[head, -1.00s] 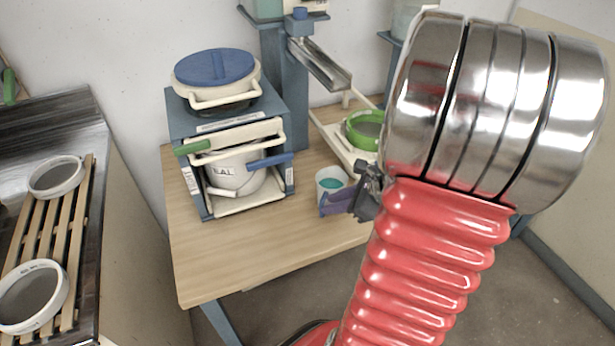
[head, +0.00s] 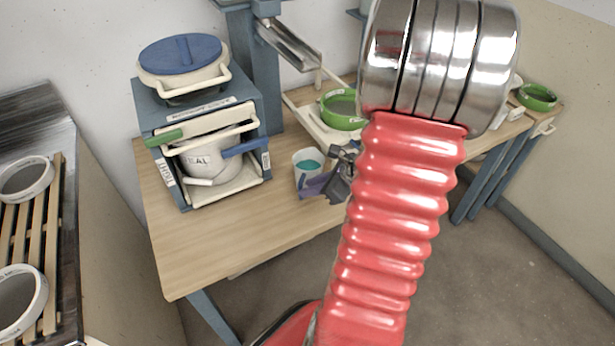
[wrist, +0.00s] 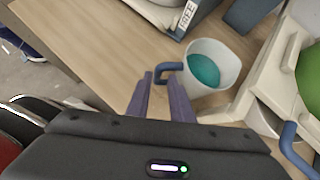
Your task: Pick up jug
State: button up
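The jug is a white cup with teal liquid inside (head: 304,175). It stands upright on the wooden table, beside the blue-grey stand. In the wrist view the jug (wrist: 224,60) shows its blue handle (wrist: 168,67) sticking out to the left. My gripper (head: 316,187) is just in front of the jug, with purple fingers. In the wrist view my gripper's fingertips (wrist: 161,80) are apart, with a gap between them, and lie at the handle. I cannot tell whether they touch it.
A blue-grey rack (head: 262,115) holding a white bucket (head: 200,165) stands left of the jug. A green sieve (head: 342,112) sits on a cream stand behind it, to the right. The table's front (head: 215,255) is clear. A slatted sink with white rings is far left.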

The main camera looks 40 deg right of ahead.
aim_at(293, 201)
jog(key=shift+x, duration=2.05)
jog(key=shift+x, duration=2.55)
jog(key=shift+s+a+f, duration=0.1)
jog(key=shift+s+a, duration=0.05)
jog(key=shift+c, duration=0.4)
grip_shut()
